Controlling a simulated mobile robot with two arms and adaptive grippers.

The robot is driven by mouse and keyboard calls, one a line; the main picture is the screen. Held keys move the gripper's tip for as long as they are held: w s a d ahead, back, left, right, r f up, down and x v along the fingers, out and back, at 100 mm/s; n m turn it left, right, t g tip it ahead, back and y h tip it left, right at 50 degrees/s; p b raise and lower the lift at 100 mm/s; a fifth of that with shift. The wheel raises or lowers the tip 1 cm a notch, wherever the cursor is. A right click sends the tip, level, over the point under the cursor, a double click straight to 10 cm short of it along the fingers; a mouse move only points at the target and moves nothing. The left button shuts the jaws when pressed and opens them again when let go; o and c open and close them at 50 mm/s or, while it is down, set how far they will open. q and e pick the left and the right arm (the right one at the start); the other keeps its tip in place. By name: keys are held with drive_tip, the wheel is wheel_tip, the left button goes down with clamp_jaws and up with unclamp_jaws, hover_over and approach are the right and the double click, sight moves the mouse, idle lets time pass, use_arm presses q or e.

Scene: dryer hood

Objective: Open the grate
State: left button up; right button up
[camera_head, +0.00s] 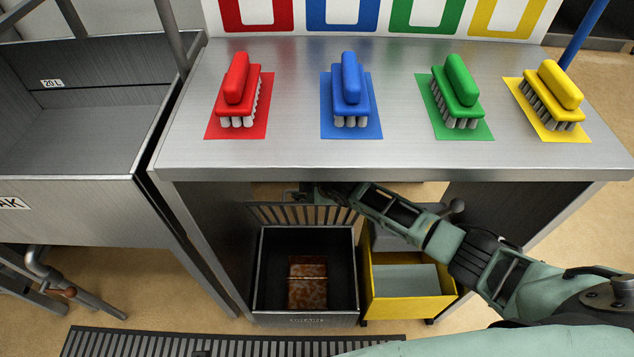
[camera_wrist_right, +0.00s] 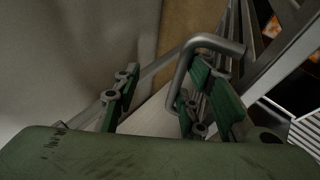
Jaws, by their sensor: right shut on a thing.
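The grate (camera_head: 300,214) is a dark barred panel tilted up at the back of a black box (camera_head: 262,280) under the steel table. The box's top is uncovered, and a rusty brown block (camera_head: 307,285) lies inside. My right arm reaches under the table's front edge, and my right gripper (camera_head: 318,192) is at the grate's upper edge, partly shaded. In the right wrist view, the gripper's green-padded fingers (camera_wrist_right: 160,100) are at a bent grey handle (camera_wrist_right: 207,42), shut on it. Grate bars (camera_wrist_right: 285,60) show to the right. My left gripper is not in view.
A yellow bin (camera_head: 410,312) stands right of the box. The steel table (camera_head: 390,155) above carries red, blue, green and yellow brushes on matching mats. A steel sink (camera_head: 70,205) is at left, and a floor drain (camera_head: 230,342) lies in front.

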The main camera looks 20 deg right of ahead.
drive_tip(key=d+v, duration=0.1)
drive_tip(key=v, duration=0.7)
drive_tip(key=shift+w, duration=0.2)
drive_tip(key=shift+r, duration=0.2)
drive_tip(key=shift+a, duration=0.1)
drive_tip(key=shift+c, duration=0.2)
